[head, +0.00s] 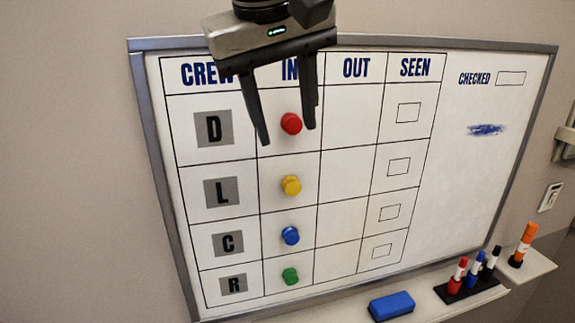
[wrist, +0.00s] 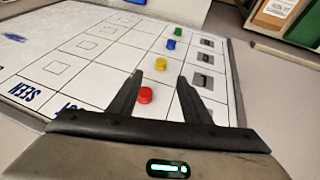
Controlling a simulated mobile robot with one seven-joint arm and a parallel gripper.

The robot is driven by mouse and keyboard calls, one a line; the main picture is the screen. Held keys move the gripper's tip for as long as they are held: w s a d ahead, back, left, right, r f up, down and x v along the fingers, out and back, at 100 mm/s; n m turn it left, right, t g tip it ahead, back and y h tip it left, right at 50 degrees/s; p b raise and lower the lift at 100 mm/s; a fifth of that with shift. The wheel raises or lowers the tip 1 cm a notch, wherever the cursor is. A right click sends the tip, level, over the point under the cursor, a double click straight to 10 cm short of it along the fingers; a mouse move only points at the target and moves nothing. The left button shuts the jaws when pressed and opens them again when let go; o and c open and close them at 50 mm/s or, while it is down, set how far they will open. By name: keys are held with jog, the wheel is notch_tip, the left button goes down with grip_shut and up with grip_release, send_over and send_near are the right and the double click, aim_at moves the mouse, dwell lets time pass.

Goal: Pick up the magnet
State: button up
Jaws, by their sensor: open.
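My gripper (head: 288,135) hangs down in front of the whiteboard (head: 480,170), its two fingers open and empty. A red magnet (head: 291,124) sits in row D of the IN column and shows between the fingers in the head view. In the wrist view the red magnet (wrist: 145,95) shows beside the left finger, between the fingers (wrist: 160,78). Whether a finger touches it I cannot tell. A yellow magnet (head: 291,185) is in row L, a blue magnet (head: 291,236) in row C and a green magnet (head: 290,276) in row R, all in the IN column.
A ledge (head: 345,309) below the board holds a blue eraser (head: 391,305) and a black holder with several markers (head: 472,284). An orange marker (head: 522,245) stands at the right end. The OUT column is empty. A blue smudge (head: 486,130) is under CHECKED.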

jog(key=a+r, duration=0.1)
send_over(292, 184)
jog(key=s, duration=0.3)
jog(key=f, duration=1)
jog(key=shift+w+a+f+b, duration=0.1)
jog(key=shift+w+a+b, duration=0.1)
jog(key=shift+a+b, duration=0.15)
jog(key=shift+x, duration=2.7)
grip_shut()
jog(key=shift+s, duration=0.15)
jog(key=shift+s+d+r, duration=0.1)
jog(key=shift+s+r, duration=0.1)
jog(key=shift+r, duration=0.2)
notch_tip(292, 184, up, 6)
jog(key=shift+s+r, duration=0.1)
jog(key=shift+r, duration=0.15)
jog(key=s+d+b, duration=0.1)
jog(key=s+d, duration=0.1)
jog(key=s, duration=0.7)
jog(key=s+d+b, duration=0.2)
jog(key=s+d, duration=0.1)
jog(key=s, duration=0.6)
jog(key=shift+s, duration=0.25)
